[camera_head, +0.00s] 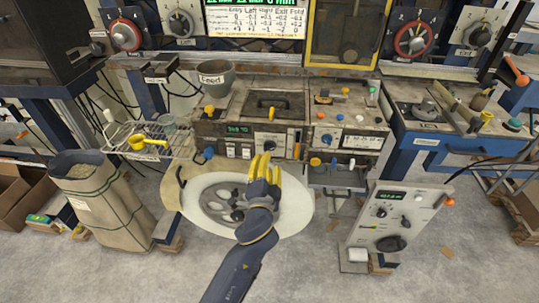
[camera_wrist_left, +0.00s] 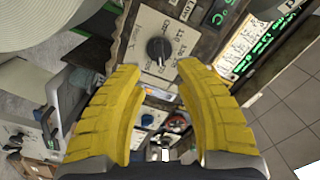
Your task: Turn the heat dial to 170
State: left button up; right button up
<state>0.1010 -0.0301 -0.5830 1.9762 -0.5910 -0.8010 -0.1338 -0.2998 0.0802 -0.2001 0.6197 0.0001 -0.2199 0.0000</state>
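The dial (camera_wrist_left: 158,49) is a round black knob with a pale pointer mark on a beige plate printed with numbers. The numbers are too blurred to read surely. In the head view its pale plate (camera_head: 269,137) is on the front of the central machine, and the gripper partly covers it. My left gripper (camera_head: 265,160) has yellow ribbed fingers and is just in front of this plate. In the left wrist view its fingers (camera_wrist_left: 156,72) are spread, with the dial beyond the gap between the tips and nothing held. My right gripper is not in view.
A green digital readout (camera_head: 238,129) is left of the dial plate. A large white reel (camera_head: 293,207) lies below the machine. A wire rack (camera_head: 155,139) stands at left, a control box (camera_head: 393,217) at lower right. Coloured knobs (camera_head: 322,162) crowd the panel's right.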

pick_arm(q)
jog(key=shift+s+a, duration=0.15)
jog(key=shift+s, duration=1.2)
jog(key=shift+s+a, duration=0.15)
jog(key=shift+s, duration=1.15)
